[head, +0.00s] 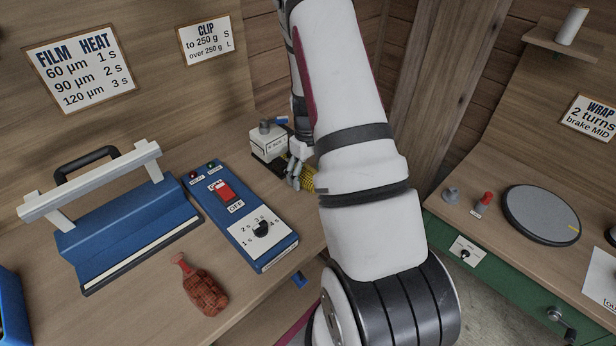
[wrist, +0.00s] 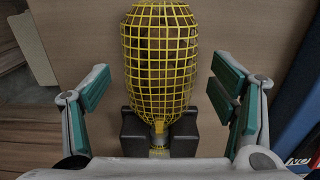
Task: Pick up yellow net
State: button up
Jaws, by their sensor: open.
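The yellow net (wrist: 160,60) is a rounded mesh bag with a narrow neck, seen in the middle of the wrist view against the wood. In the head view a small part of it (head: 308,179) shows beside my arm; the rest is hidden. My gripper (wrist: 158,90) is open, with one green-padded finger on each side of the net and clear gaps between them. The net's neck lies at a dark block (wrist: 184,133) near my palm. In the head view my gripper (head: 299,170) is mostly hidden by my arm.
A blue control box (head: 280,247) with a red switch and a dial stands left of my arm. A blue sealer (head: 130,230) and a red net bag (head: 206,290) are further left. A grey-white device (head: 268,141) stands behind my gripper. A round turntable (head: 541,216) is on the right bench.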

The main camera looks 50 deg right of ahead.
jog(key=c, duration=1.5)
jog(key=shift+c, duration=0.9)
jog(key=shift+r, duration=0.1)
